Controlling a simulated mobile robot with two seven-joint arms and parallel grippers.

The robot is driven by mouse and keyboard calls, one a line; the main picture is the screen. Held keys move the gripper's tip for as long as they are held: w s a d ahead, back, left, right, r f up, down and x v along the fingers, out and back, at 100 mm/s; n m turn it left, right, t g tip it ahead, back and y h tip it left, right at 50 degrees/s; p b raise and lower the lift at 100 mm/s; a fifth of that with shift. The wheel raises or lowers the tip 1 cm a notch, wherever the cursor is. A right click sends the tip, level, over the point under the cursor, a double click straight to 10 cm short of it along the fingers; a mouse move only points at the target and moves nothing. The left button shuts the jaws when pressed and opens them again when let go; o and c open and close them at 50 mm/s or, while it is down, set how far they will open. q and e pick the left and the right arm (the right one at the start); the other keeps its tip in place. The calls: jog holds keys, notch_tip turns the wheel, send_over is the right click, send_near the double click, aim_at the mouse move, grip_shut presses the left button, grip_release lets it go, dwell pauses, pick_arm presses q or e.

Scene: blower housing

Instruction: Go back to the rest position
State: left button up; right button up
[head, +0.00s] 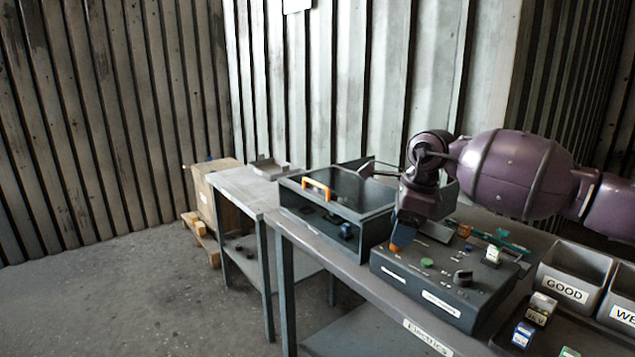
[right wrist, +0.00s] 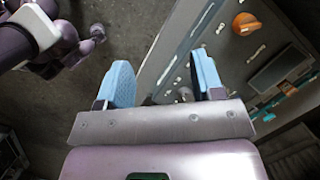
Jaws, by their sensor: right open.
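My right arm comes in from the right in the head view, over the bench. My right gripper (head: 400,225) hangs low at the left edge of the grey control box (head: 440,290), partly hidden by its own wrist. In the right wrist view the two light blue fingers of the gripper (right wrist: 160,70) stand wide apart with nothing between them. Beyond them are the edge of a grey panel (right wrist: 180,60) and the floor. I cannot tell whether the gripper touches the box. My left gripper is not in view.
Grey bins (head: 562,290), one labelled GOOD, and a tray (head: 560,335) of small parts stand at right. A lower side table (head: 240,187) is beyond. The floor (head: 120,290) at left is clear.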

jog(key=s+a+r+m+t+y, duration=0.25)
jog(key=a+r+m+y, duration=0.3)
jog(key=a+y, duration=0.35)
jog(key=s+a+r+m+t+y, duration=0.1)
jog(key=s+a+r+m+y, duration=0.4)
jog(key=a+y, duration=0.4)
jog(key=s+d+f+m+t+h, duration=0.2)
jog(key=d+f+m+t+h, duration=0.5)
jog(key=f+m, duration=0.65)
jog(key=s+d+f+m+t+h, duration=0.2)
jog(key=d+f+m+t+h, duration=0.5)
jog(key=m, duration=1)
pick_arm(q)
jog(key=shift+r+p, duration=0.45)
jog(key=shift+p, duration=0.15)
pick_arm(e)
jog(key=s+d+f+m+g+h, duration=0.2)
jog(key=s+d+f, duration=0.3)
jog(key=s+f, duration=0.4)
jog(key=s+d+f+m+g+h, duration=0.2)
jog(key=s+d+f+m+g, duration=0.1)
jog(key=s+f, duration=0.5)
jog(key=s+d+f+m+g+h, duration=0.2)
jog(key=s+d+f+m, duration=0.2)
jog(key=s+d+f, duration=0.3)
jog(key=s+f, duration=0.2)
jog(key=s, duration=0.2)
jog(key=shift+f, duration=0.35)
